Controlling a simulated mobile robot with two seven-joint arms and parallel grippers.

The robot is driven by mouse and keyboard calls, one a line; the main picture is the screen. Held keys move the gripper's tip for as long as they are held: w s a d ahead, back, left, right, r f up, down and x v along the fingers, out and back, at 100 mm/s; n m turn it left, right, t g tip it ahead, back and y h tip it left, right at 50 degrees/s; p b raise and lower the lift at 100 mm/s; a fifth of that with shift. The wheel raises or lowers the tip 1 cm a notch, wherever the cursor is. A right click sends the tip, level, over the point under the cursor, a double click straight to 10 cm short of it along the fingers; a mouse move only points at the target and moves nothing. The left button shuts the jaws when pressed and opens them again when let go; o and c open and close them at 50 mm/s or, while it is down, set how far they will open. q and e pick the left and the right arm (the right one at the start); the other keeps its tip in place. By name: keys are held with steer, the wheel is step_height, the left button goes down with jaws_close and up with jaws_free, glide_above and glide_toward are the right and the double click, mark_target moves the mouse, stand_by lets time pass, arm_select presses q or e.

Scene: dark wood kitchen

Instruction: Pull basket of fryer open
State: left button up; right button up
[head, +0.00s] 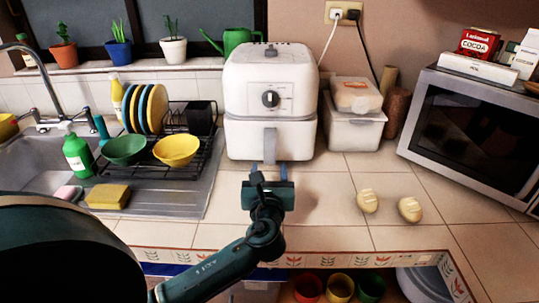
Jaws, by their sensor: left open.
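A white air fryer (269,88) stands on the tiled counter against the wall, with a dial on its upper front. Its basket (243,141) forms the lower part and appears pushed in, with a grey vertical handle (270,146) at the front. My left gripper (270,171) is open just in front of the fryer, low over the counter. Its two blue fingertips point at the fryer, just below the handle in the picture. I cannot tell if they touch it. My right gripper is not in view.
A dish rack (196,160) with bowls and plates stands left of the fryer, beside the sink. Plastic containers (355,130) stand close on its right. Two potato-like items (369,201) lie on the counter further right, before a microwave (460,125). The counter before the fryer is clear.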

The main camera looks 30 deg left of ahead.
mark_target(270, 155)
arm_select(q)
steer(key=x, duration=0.6)
steer(key=shift+w+a, duration=0.1)
steer(key=shift+a, duration=0.05)
jaws_close()
stand_by(0.4)
